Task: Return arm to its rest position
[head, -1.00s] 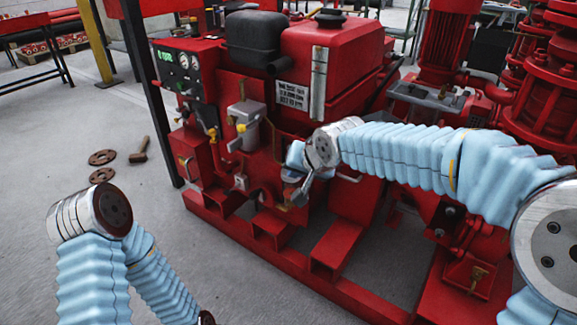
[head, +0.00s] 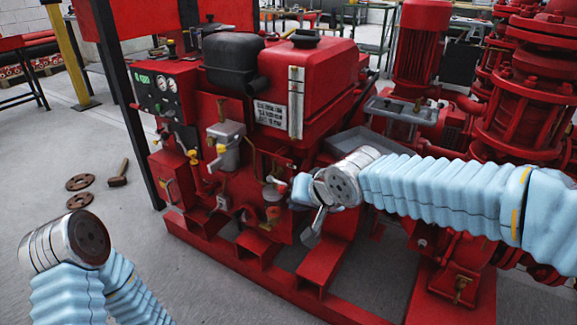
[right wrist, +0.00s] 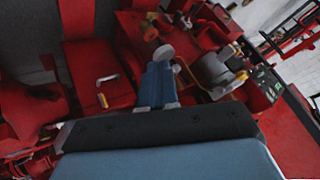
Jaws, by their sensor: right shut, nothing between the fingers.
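My right arm reaches in from the right in the head view. Its gripper (head: 312,236) hangs in front of the red pumpset's engine (head: 318,75), apart from it as far as I can tell. In the right wrist view the gripper's fingers (right wrist: 163,54) are together with nothing between them. My left arm (head: 75,245) is folded at the lower left; its gripper is out of view.
The pumpset's red base frame (head: 230,265) runs below my right arm. A control panel (head: 165,88) and a dark post (head: 122,110) stand left of the engine.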

